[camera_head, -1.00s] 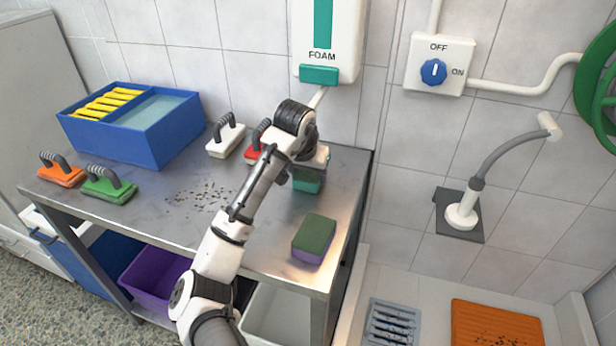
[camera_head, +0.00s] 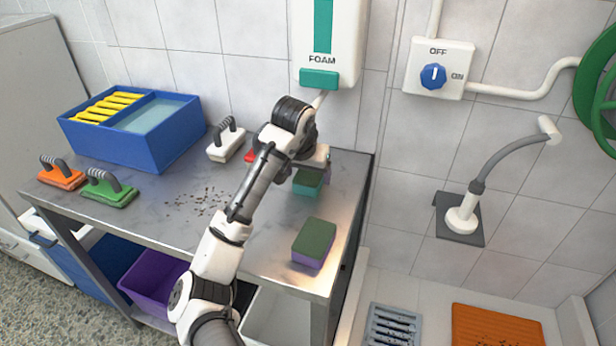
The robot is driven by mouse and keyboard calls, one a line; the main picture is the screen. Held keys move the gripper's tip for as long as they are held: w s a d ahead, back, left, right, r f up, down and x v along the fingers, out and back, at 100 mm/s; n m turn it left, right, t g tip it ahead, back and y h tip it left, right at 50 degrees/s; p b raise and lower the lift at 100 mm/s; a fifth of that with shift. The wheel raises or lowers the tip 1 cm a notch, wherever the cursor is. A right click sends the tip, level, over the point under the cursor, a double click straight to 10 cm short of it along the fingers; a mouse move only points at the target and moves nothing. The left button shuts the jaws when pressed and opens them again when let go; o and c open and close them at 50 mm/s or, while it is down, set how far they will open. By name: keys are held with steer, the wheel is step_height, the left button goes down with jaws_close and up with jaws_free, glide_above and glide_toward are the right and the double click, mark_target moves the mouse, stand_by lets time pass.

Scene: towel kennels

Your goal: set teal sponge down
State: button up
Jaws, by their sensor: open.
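The teal sponge (camera_head: 307,187) with a green top sits on the metal table (camera_head: 265,238), toward its back right, below the foam dispenser. My gripper (camera_head: 314,167) is just above and behind it, open; its fingers are mostly hidden by my wrist. Part of the sponge's top is covered by my arm. A purple sponge with a green top (camera_head: 314,243) lies nearer the table's front right edge, apart from the teal one.
A blue two-part bin (camera_head: 150,145), an orange brush (camera_head: 60,178), a green brush (camera_head: 108,192), a white brush (camera_head: 226,145) and a partly hidden red brush (camera_head: 251,156) stand on the table. Dark crumbs (camera_head: 200,200) lie mid-table. The foam dispenser (camera_head: 325,50) hangs behind.

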steer(key=v, duration=1)
steer(key=shift+r, duration=0.15)
steer(key=shift+s, duration=0.1)
